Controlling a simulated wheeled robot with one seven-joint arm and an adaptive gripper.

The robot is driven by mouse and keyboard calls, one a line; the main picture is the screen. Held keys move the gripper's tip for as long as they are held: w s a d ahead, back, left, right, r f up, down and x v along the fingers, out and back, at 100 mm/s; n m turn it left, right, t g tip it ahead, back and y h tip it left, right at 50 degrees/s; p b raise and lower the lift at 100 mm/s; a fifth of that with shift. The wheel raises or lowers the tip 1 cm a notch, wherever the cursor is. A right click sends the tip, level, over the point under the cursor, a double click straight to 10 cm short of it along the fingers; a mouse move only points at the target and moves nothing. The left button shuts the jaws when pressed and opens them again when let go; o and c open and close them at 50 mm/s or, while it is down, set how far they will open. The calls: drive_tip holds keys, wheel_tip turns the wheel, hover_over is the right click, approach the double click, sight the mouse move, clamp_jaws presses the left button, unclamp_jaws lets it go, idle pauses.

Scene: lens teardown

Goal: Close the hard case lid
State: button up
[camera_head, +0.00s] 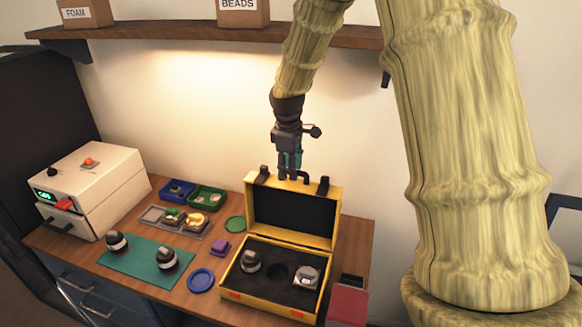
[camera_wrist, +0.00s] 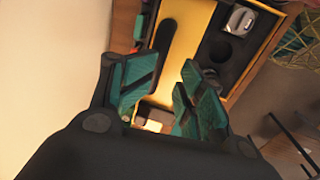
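The yellow hard case (camera_head: 230,285) sits on the bench with its lid (camera_head: 330,205) standing up, showing a dark inner lining. Two dark latches and a dark handle (camera_head: 307,178) show along the lid's top edge. My gripper (camera_head: 289,176) is at that top edge, near the handle; whether it touches cannot be told. In the wrist view my gripper (camera_wrist: 165,98) has its two teal fingers apart, with the yellow lid (camera_wrist: 188,32) beyond them. Nothing shows clasped between the fingers. The base holds a dark-topped lens part (camera_head: 251,261) and a silver part (camera_head: 306,277) in dark foam.
A red box (camera_head: 347,303) stands close to the case's right side. Left of the case are a blue ring dish (camera_head: 201,280), a purple block (camera_head: 220,247), and a green mat (camera_head: 130,262) with two lens parts. A white machine (camera_head: 95,190) stands at far left. A shelf (camera_head: 200,35) runs above.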

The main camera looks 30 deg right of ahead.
wheel_tip(320, 180, up, 8)
drive_tip(key=p, duration=0.5)
drive_tip(key=shift+s+a+f, duration=0.25)
drive_tip(key=shift+a, duration=0.05)
idle(0.4)
idle(0.4)
wheel_tip(320, 180, up, 12)
drive_tip(key=s+a, duration=0.1)
idle(0.6)
